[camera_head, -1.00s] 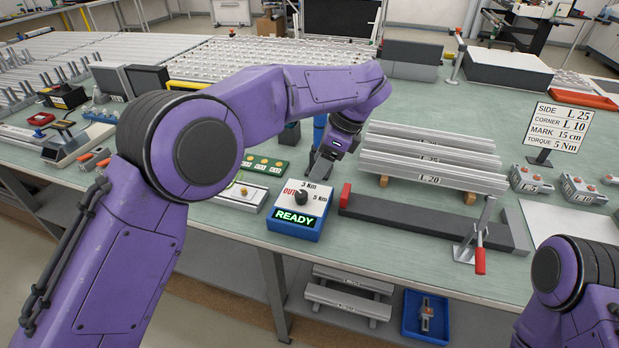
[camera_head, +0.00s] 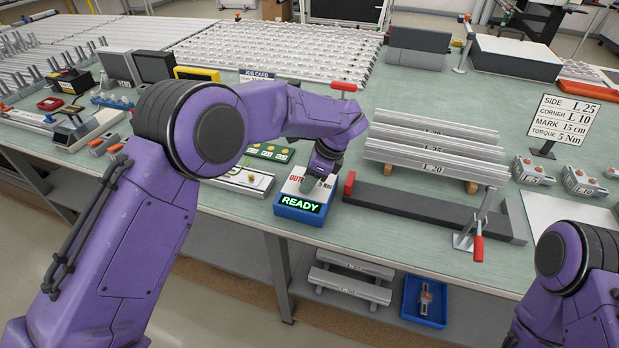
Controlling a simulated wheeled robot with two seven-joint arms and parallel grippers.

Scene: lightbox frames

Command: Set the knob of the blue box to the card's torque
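The blue box (camera_head: 298,217) stands at the bench's front edge, with a green READY display on its front and a white top. On that top, OUT shows at the left and part of an "Nm" label at the right. The card (camera_head: 560,118) stands at the right and reads torque 5 Nm. My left gripper (camera_head: 320,170) points down over the box top, at the knob's place. It hides the knob, and I cannot see its fingertips or whether they touch or grip. Only part of my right arm shows at the lower right; its gripper is out of view.
Stacked aluminium profiles (camera_head: 435,150) lie right of the box. A dark bar (camera_head: 430,212) with a red-handled clamp (camera_head: 477,240) lies in front of them. A green tray (camera_head: 270,152) and a small white device (camera_head: 245,180) sit close to the box's left.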

